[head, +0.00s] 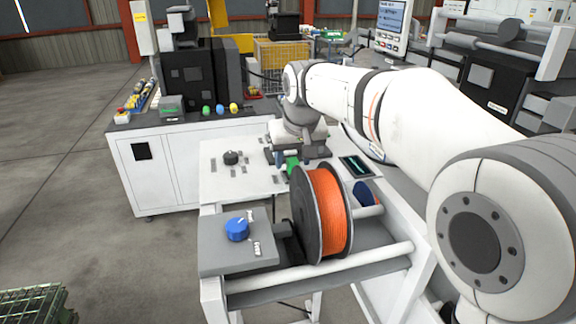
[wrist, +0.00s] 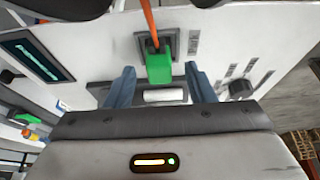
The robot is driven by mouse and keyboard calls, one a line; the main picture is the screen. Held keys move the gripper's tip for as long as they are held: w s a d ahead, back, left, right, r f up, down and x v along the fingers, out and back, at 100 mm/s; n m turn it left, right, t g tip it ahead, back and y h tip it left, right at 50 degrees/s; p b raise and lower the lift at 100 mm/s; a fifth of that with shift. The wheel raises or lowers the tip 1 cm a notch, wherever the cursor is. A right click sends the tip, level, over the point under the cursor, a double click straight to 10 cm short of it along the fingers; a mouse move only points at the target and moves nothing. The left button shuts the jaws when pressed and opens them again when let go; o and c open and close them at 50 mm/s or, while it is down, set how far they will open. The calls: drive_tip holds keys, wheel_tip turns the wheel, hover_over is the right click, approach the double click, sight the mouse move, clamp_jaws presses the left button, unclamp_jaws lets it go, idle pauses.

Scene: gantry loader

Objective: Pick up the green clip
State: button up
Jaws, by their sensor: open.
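The green clip (wrist: 159,69) is a small block at a dark square fitting on the white panel in the wrist view. An orange strand runs from the top of the picture to the fitting by the clip. In the head view the clip (head: 292,166) shows just behind the spool, low beside my wrist. My gripper (wrist: 160,84) is open, with one blue-grey finger on each side in the picture and the clip showing between and slightly beyond them. No contact with the clip shows.
A spool of orange filament (head: 328,212) stands close in front of the clip. A blue knob (head: 237,229) sits on the grey block at front left. A black knob (head: 231,158) and a dark display (head: 356,166) flank the work area on the white tabletop (head: 215,187).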

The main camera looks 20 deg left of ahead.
sight(294, 162)
clamp_jaws()
idle(0.5)
wheel_tip(294, 162, up, 10)
idle(0.6)
